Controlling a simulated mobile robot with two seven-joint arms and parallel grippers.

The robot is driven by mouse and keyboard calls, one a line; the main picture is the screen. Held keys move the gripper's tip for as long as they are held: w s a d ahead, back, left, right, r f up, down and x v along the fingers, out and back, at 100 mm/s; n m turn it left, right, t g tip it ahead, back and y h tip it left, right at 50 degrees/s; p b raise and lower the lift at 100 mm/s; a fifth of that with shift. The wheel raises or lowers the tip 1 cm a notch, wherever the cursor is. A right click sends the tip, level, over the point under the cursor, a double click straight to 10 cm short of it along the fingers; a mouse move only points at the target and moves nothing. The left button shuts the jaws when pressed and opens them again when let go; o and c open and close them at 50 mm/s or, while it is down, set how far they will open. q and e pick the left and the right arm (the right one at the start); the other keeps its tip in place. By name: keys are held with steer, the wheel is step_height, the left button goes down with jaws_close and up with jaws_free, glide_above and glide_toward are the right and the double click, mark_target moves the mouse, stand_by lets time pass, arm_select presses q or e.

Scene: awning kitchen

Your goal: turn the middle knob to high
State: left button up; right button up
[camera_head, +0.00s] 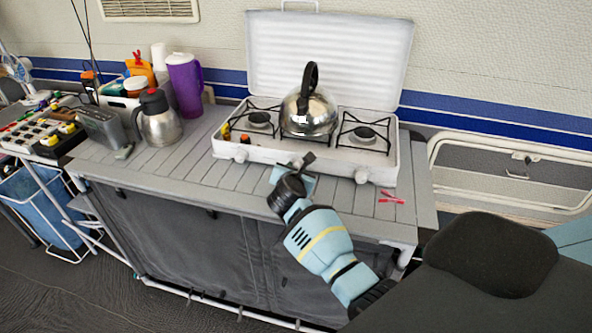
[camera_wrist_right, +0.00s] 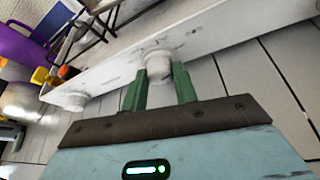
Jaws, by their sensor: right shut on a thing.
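The white camping stove (camera_head: 228,148) stands on the slatted table with its lid up. My right gripper (camera_head: 302,162) is at the middle of the stove's front. In the right wrist view its two green fingers (camera_wrist_right: 159,84) are shut on the white middle knob (camera_wrist_right: 158,64), one on each side. In the head view the gripper hides this knob. The left knob (camera_head: 241,155) is free, and it also shows in the wrist view (camera_wrist_right: 72,101). The right knob (camera_head: 361,176) is free too. I cannot read the middle knob's setting. My left gripper is not in view.
A steel kettle (camera_head: 309,112) sits on the stove's middle burner, behind my right gripper. Red clips (camera_head: 390,197) lie on the table to the right. A steel jug (camera_head: 158,120) and a purple pitcher (camera_head: 185,85) stand to the left. Bare slats lie before the stove.

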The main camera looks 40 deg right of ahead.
steer(key=shift+w+a+n+g, duration=0.1)
steer(key=shift+n+g, duration=0.2)
steer(key=shift+n, duration=0.3)
steer(key=shift+a+n+g+h, duration=0.1)
steer(key=shift+n+g+h, duration=0.2)
steer(key=shift+n+h, duration=0.2)
steer(key=shift+n+g+h, duration=0.3)
steer(key=shift+n+g, duration=0.1)
steer(key=shift+n, duration=0.2)
steer(key=shift+w+f+n+g+h, duration=0.15)
steer(key=shift+n+g+h, duration=0.4)
steer(key=shift+n, duration=0.55)
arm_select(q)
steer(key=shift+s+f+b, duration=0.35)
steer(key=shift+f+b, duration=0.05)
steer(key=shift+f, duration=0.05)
arm_select(e)
steer(key=shift+a+n, duration=0.1)
steer(key=shift+n, duration=0.2)
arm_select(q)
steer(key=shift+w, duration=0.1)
arm_select(e)
steer(key=shift+h, duration=0.25)
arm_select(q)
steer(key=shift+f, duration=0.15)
arm_select(e)
steer(key=o, duration=1)
steer(key=shift+c, duration=0.2)
